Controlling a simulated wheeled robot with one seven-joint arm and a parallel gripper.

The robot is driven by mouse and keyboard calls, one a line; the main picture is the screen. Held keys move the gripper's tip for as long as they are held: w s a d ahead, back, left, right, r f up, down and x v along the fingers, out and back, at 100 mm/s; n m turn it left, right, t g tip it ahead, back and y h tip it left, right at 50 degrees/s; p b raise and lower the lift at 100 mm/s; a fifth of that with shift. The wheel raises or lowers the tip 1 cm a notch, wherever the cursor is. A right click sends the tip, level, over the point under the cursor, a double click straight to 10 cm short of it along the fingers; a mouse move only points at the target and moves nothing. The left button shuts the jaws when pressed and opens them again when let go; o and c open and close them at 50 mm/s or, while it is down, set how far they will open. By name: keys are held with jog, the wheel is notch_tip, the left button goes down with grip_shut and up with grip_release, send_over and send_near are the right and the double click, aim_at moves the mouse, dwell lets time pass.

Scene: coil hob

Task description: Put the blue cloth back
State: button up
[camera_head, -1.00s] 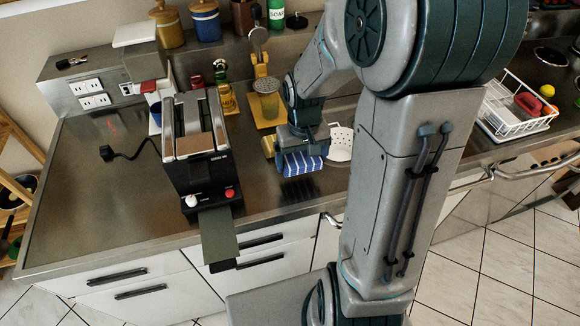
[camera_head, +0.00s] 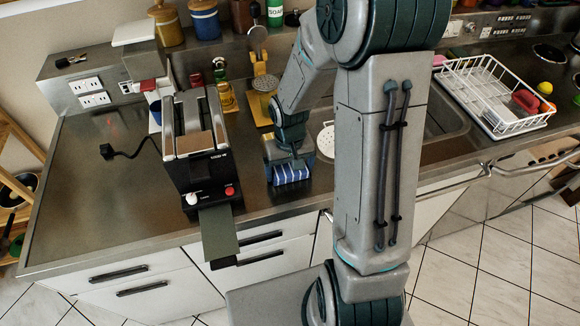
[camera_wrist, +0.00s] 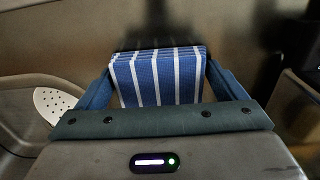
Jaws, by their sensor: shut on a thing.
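The blue cloth (camera_head: 291,172) has white stripes and looks folded into a thick pad. My gripper (camera_head: 288,165) is shut on it, just right of the black toaster's front end, at the counter's front part. In the wrist view the cloth (camera_wrist: 160,78) sits between the two blue fingers (camera_wrist: 160,85), with its stripes running up and down. I cannot tell whether the cloth touches the counter.
The black toaster (camera_head: 196,165) with a grey-green strip (camera_head: 218,235) over the counter edge stands at left. A white perforated disc (camera_head: 326,140) lies right of my gripper, by the sink (camera_head: 440,125). A white dish rack (camera_head: 492,95) is farther right. The left counter is mostly clear.

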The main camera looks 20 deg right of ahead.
aim_at(290, 169)
jog(key=o, duration=0.7)
jog(key=shift+f, duration=0.1)
jog(key=shift+w+r, duration=0.1)
jog(key=shift+r, duration=0.4)
notch_tip(290, 169, up, 11)
jog(key=s+r+t, duration=0.1)
jog(key=s+r, duration=0.1)
jog(key=s, duration=0.2)
jog(key=s+r+t, duration=0.1)
jog(key=s+r, duration=0.2)
jog(key=s, duration=0.2)
jog(key=s+r+t, duration=0.1)
jog(key=s+r, duration=0.2)
jog(key=s, duration=0.1)
jog(key=shift+s+r+t, duration=0.1)
jog(key=shift+s+t, duration=0.2)
